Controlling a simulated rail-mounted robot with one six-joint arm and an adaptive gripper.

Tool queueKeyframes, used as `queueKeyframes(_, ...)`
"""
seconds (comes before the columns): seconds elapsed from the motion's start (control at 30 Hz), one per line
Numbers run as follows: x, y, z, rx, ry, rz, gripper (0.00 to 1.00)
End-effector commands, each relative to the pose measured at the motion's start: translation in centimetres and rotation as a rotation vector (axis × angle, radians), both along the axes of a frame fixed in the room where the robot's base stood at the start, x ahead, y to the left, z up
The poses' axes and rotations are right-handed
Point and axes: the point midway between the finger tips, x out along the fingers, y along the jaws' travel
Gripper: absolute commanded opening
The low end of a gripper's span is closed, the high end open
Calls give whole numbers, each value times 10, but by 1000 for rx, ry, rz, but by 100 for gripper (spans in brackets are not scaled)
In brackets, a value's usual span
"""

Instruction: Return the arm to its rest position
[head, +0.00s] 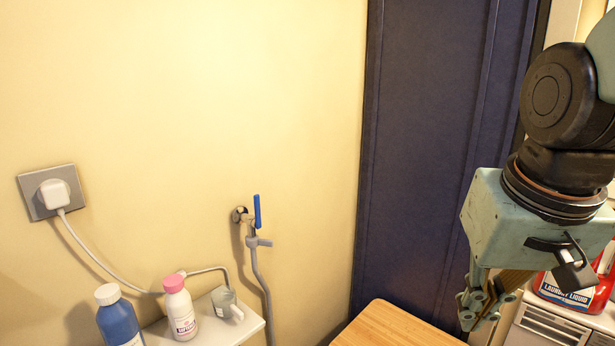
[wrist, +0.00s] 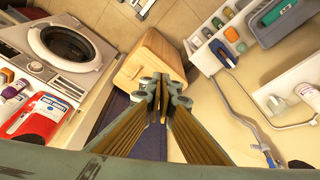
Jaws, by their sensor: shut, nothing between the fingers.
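My gripper (head: 482,308) hangs at the lower right of the head view, below my teal wrist. In the wrist view its two fingers (wrist: 162,88) point away from the camera with their tips together. It is shut and holds nothing. In the wrist view the tips appear over the lower edge of a light wooden block-like piece (wrist: 152,62). I cannot tell how far apart they are. The wooden top (head: 400,328) also shows at the bottom of the head view, left of my gripper.
A washer (wrist: 40,55) and a red laundry-liquid jug (head: 568,290) stand at the right in the head view. A blue-handled tap (head: 256,212) juts from the wall.

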Motion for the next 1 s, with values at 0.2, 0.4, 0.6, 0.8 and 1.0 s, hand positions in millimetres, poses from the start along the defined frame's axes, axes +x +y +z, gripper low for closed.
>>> queueKeyframes(0.2,-29,12,13,-4,-19,40,0)
queueKeyframes(0.4,-56,21,21,-7,-34,74,0)
queueKeyframes(0.6,-82,29,28,-10,-49,110,0)
queueKeyframes(0.8,-103,34,31,-11,-59,135,0)
queueKeyframes(1.0,-112,36,31,-11,-63,148,0)
